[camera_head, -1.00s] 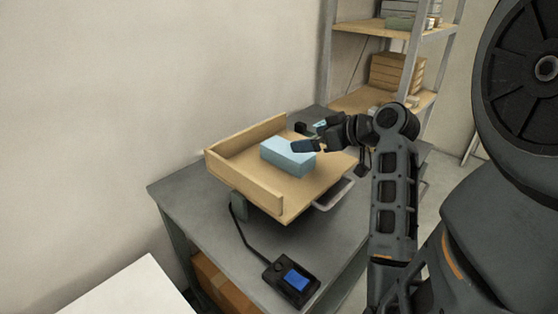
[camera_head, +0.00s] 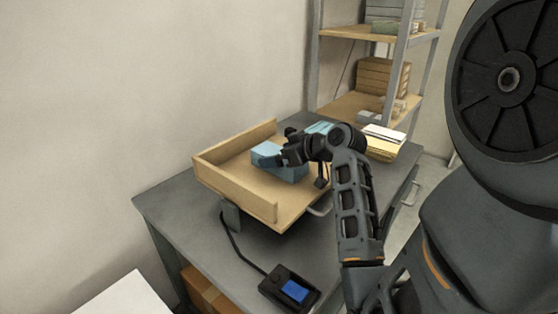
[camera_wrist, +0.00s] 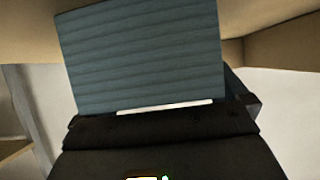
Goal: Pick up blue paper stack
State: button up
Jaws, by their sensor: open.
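The blue paper stack (camera_head: 266,153) lies in the light wooden tray (camera_head: 207,172) on the grey table. My gripper (camera_head: 283,156) is open at the stack's right end and covers part of it. In the wrist view the stack's ridged blue side (camera_wrist: 140,58) fills the upper middle, close in front of the dark gripper body. One dark finger shows beside the stack's right edge there. The other finger is not clear, and I cannot tell whether the fingers touch the stack.
A device with a blue screen (camera_head: 290,289) sits at the table's front, its cable running to the tray. Yellow and white paper stacks (camera_head: 383,143) and another light blue item (camera_head: 319,128) lie behind my arm. A shelf rack (camera_head: 357,106) stands at the back.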

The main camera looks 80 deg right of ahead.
jog(key=shift+w+d+f, duration=0.1)
jog(key=shift+w, duration=0.05)
jog(key=c, duration=1.4)
